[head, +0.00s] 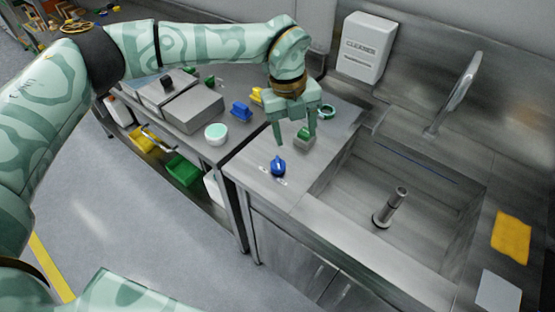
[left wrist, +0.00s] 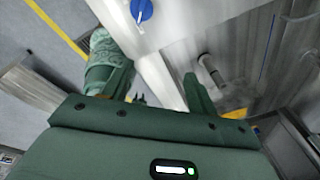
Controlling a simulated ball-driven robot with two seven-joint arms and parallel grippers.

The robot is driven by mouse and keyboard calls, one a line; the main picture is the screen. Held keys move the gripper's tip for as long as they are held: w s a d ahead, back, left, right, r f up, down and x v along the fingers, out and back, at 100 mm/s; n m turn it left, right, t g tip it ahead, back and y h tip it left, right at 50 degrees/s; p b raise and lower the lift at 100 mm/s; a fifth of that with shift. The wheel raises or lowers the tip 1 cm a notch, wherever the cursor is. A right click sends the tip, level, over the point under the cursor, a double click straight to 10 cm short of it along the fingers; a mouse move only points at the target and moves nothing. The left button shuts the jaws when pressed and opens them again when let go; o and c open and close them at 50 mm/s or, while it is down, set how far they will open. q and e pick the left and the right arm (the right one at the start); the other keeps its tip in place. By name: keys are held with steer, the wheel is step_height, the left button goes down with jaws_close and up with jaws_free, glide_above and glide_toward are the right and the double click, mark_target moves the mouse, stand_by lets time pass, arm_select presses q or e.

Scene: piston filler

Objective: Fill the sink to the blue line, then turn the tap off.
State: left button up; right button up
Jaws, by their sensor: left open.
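The sink (head: 345,190) is a steel basin with a dark blue line (head: 415,160) on its back wall. An upright pipe (head: 390,208) stands on its floor, and I see no water around it. The curved tap spout (head: 460,90) rises behind the basin. A blue knob (head: 278,166) sits on the counter left of the basin; it also shows in the left wrist view (left wrist: 141,10). My left gripper (head: 296,139) is open and empty above the counter, just behind the knob and apart from it.
A small green-topped item (head: 304,140) lies by the left gripper, with a teal ring (head: 328,112) behind. A white cleaner dispenser (head: 366,48) hangs on the wall. A yellow cloth (head: 511,237) lies right of the basin.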

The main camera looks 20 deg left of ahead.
arm_select(q)
steer(key=n+y, duration=0.1)
steer(key=y, duration=0.1)
glide_toward(277, 163)
step_height(277, 163, down, 9)
steer(key=b, duration=0.3)
steer(key=shift+s, duration=0.1)
steer(key=c, duration=1)
